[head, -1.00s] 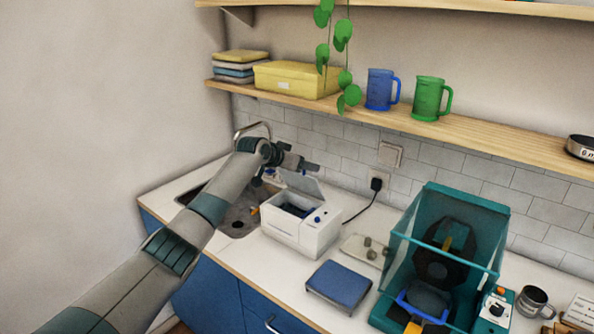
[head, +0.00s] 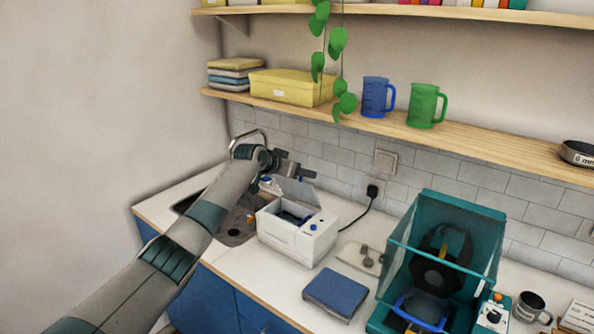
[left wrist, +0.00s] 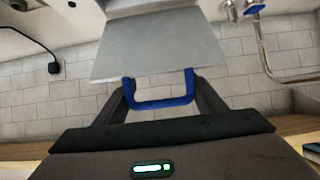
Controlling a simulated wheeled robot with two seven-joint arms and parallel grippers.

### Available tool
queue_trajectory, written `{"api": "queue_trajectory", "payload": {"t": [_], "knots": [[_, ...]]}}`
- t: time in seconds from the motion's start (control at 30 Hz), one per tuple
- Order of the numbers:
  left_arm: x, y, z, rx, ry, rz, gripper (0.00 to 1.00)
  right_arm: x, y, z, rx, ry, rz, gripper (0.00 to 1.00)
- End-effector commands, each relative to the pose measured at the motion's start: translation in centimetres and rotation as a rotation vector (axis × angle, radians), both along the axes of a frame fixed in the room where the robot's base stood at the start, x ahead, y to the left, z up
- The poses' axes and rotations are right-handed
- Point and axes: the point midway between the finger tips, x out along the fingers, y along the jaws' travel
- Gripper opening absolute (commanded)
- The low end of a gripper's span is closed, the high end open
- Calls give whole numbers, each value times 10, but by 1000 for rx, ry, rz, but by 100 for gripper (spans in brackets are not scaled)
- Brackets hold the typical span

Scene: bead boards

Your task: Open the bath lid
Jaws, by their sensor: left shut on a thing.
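My right gripper is not in view.
A sink (head: 238,222) with a tap (head: 248,138) is left of the bath. A blue-topped pad (head: 336,290) and a teal clear-walled case (head: 440,245) stand to the right. A shelf (head: 400,128) with mugs runs above; a cord leads to the wall socket (head: 374,187).

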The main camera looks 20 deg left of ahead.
Motion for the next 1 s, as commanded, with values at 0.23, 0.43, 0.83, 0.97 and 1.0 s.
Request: {"api": "queue_trajectory", "payload": {"t": [0.23,0.43,0.83,0.97,1.0], "knots": [[-3,-7,-16,0,25,-8,23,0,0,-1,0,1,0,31],[-3,-7,-15,0,24,-8,71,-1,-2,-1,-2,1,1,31],[-2,-3,-7,0,12,-3,71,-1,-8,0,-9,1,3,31],[-1,-2,-6,0,9,-3,71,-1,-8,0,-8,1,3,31],[-1,-2,-6,0,9,-3,71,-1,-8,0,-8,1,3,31]]}}
